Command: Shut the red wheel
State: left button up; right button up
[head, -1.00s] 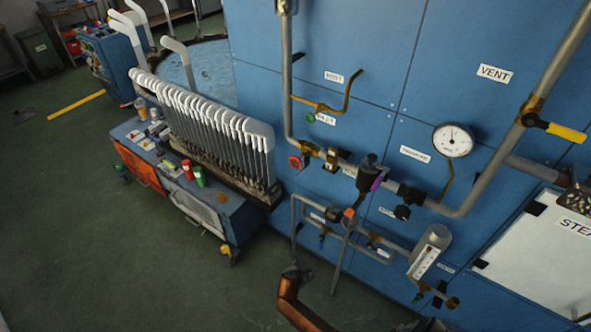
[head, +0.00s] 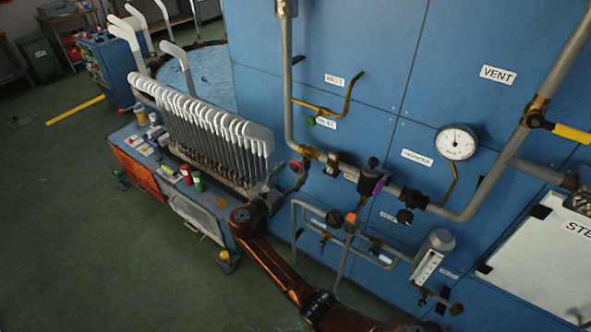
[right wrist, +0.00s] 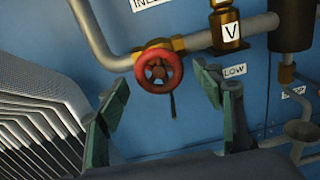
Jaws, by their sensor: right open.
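The red wheel (head: 295,166) is a small round handwheel on a brass valve, on the grey pipe along the blue panel. In the right wrist view the red wheel (right wrist: 158,71) shows in full, framed between the two fingers. My right gripper (head: 284,172) is open and empty, close in front of the wheel in the head view. In the right wrist view its green-padded fingers (right wrist: 164,90) stand apart to the left and right of the wheel, and I see no contact. My left gripper is not in view.
A rack of white sock boards (head: 200,125) stands on a blue cart (head: 215,222) left of the wheel. A pressure gauge (head: 455,142) and flow meter (head: 432,255) are further right.

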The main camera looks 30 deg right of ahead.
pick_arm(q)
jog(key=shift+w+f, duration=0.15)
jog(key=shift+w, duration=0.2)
pick_arm(e)
jog(key=shift+x, duration=1.35)
jog(key=shift+c, duration=0.4)
jog(key=c, duration=1.1)
